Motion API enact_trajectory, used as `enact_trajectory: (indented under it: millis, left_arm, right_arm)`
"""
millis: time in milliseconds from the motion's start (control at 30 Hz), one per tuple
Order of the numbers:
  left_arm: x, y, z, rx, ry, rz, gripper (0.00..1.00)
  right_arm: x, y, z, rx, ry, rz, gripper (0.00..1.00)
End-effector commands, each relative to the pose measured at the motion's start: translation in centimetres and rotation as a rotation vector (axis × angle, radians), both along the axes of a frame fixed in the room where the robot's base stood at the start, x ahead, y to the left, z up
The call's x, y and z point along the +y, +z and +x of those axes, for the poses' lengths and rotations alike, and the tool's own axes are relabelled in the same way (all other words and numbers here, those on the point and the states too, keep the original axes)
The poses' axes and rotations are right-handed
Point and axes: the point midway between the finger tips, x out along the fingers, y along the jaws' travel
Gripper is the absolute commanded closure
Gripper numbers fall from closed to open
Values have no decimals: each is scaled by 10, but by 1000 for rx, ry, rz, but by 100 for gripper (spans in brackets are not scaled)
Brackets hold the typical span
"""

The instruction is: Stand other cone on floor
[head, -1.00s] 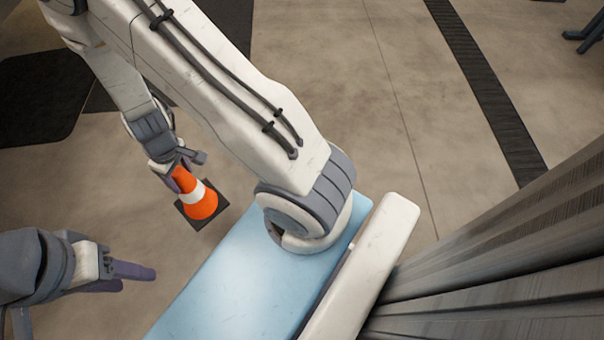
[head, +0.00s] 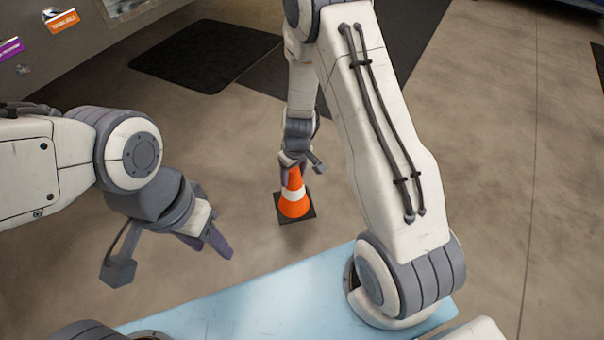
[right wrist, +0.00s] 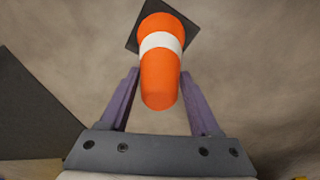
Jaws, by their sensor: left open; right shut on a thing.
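An orange cone (head: 293,205) with a white band and a dark square base is upright, base down, at or just above the floor; I cannot tell if it touches. My right gripper (head: 292,170) is shut on the cone's top from above. In the right wrist view the cone (right wrist: 160,75) sits between the purple fingers (right wrist: 157,100), its base pointing away. My left gripper (head: 215,243) is open and empty, to the left of the cone and nearer to me. No second cone shows.
Dark mats (head: 200,55) lie on the floor at the back. A grey panel with small orange and purple labels (head: 62,22) stands at the upper left. The concrete floor (head: 480,130) on the right is clear.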

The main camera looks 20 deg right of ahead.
Motion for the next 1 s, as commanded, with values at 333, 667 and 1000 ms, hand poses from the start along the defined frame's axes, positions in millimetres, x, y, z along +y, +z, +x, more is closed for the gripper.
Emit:
enact_trajectory:
  millis: [333,667,1000]
  left_arm:
    - [0,-19,0,0,0,0,50]
    - [0,-45,0,0,0,0,50]
    - [0,-50,0,0,0,0,50]
  right_arm:
    - [-35,-37,47,-2,-1,0,100]
    - [-37,-69,49,0,0,0,100]
    - [-37,-77,49,-1,0,-1,100]
